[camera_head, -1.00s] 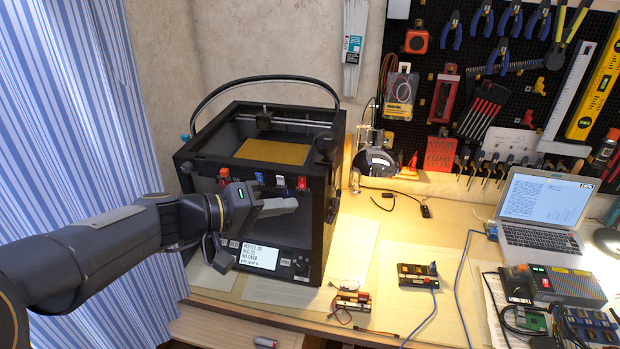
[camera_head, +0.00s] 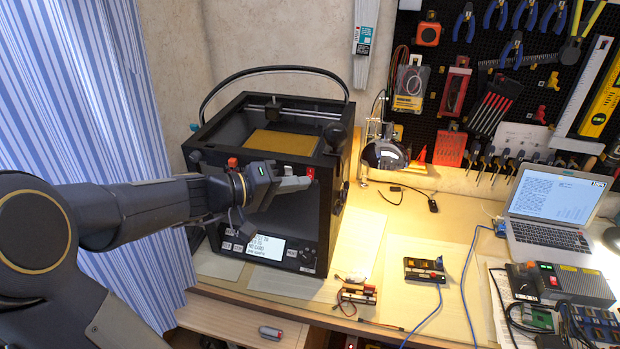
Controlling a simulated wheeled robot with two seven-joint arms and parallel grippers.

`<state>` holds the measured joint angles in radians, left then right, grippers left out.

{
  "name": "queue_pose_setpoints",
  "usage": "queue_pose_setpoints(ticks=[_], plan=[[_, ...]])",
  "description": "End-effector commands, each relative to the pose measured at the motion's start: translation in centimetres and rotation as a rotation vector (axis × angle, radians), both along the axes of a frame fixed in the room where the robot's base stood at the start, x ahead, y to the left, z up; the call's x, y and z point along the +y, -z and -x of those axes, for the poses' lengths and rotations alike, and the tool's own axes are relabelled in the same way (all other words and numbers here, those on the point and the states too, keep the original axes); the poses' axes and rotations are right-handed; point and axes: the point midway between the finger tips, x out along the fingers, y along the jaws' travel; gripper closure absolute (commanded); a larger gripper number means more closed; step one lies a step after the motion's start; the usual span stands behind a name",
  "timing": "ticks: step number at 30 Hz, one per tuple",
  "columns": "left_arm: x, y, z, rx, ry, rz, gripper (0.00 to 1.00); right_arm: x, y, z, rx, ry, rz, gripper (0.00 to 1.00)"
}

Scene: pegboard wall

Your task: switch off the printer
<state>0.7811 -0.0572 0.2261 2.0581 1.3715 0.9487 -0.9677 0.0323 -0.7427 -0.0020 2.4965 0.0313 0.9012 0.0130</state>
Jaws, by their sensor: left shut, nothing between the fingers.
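The printer (camera_head: 315,215) is a black open-topped box with a yellow bed, standing on the left part of the workbench. Its lit display (camera_head: 265,249) is low on the front face. A small red switch (camera_head: 310,173) shows high on the front face, at the right. My left gripper (camera_head: 300,183) is shut and empty in front of the printer's upper front. Its fingertips point right and lie just below the red switch in the picture; I cannot tell if they touch it. The gripper and my left arm hide part of the front panel. My right gripper is not in view.
A laptop (camera_head: 550,212) and a grey power box (camera_head: 575,285) stand on the right of the bench. Small battery packs and a blue cable lie in the middle. A tool-covered pegboard (camera_head: 440,110) hangs behind. A striped curtain (camera_head: 90,100) is at the left.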

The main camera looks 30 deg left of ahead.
Motion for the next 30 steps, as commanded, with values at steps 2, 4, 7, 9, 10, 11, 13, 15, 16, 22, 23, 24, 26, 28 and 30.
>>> queue_pose_setpoints(ticks=[2, 4, 7, 9, 10, 11, 13, 15, 16, 22, 23, 24, 26, 28, 30], plan=[[0.2, 0.8, -0.9, -0.001, 0.001, 0.000, 1.00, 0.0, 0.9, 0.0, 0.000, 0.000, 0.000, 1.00], [0.4, 1.1, -1.5, -0.001, 0.000, -0.002, 1.00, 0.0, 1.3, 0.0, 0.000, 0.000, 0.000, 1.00], [0.5, 1.2, -2.1, -0.001, 0.000, -0.002, 1.00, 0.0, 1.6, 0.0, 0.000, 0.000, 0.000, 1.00], [0.6, 1.3, -2.4, 0.000, 0.000, -0.001, 1.00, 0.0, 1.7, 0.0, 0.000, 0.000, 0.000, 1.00], [0.6, 1.3, -2.5, 0.000, 0.000, -0.001, 1.00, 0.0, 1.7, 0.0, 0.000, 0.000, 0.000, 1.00], [0.6, 1.3, -2.5, 0.000, 0.000, -0.001, 1.00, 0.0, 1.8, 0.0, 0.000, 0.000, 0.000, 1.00], [0.6, 1.3, -2.6, 0.000, 0.000, -0.001, 1.00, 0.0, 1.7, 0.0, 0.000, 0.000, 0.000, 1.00], [0.6, 1.3, -2.6, 0.000, 0.000, -0.001, 1.00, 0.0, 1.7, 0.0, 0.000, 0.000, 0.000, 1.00], [0.7, 1.2, -2.6, 0.000, 0.000, -0.001, 1.00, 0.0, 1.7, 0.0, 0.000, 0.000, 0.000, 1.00], [0.7, 1.2, -2.6, 0.000, 0.000, -0.001, 1.00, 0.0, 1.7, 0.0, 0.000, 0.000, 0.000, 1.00], [0.6, 1.2, -2.6, 0.000, 0.000, -0.001, 1.00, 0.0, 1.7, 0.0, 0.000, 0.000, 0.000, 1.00], [0.7, 1.2, -2.6, 0.000, 0.000, -0.001, 1.00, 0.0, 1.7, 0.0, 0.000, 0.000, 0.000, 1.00], [0.6, 1.2, -2.6, 0.000, 0.000, -0.001, 1.00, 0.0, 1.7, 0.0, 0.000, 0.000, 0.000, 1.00], [0.6, 1.2, -2.6, 0.000, 0.000, -0.001, 1.00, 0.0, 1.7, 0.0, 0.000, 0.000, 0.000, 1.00], [0.6, 1.2, -2.6, 0.000, -0.001, -0.001, 1.00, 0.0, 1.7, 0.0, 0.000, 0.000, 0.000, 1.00]])
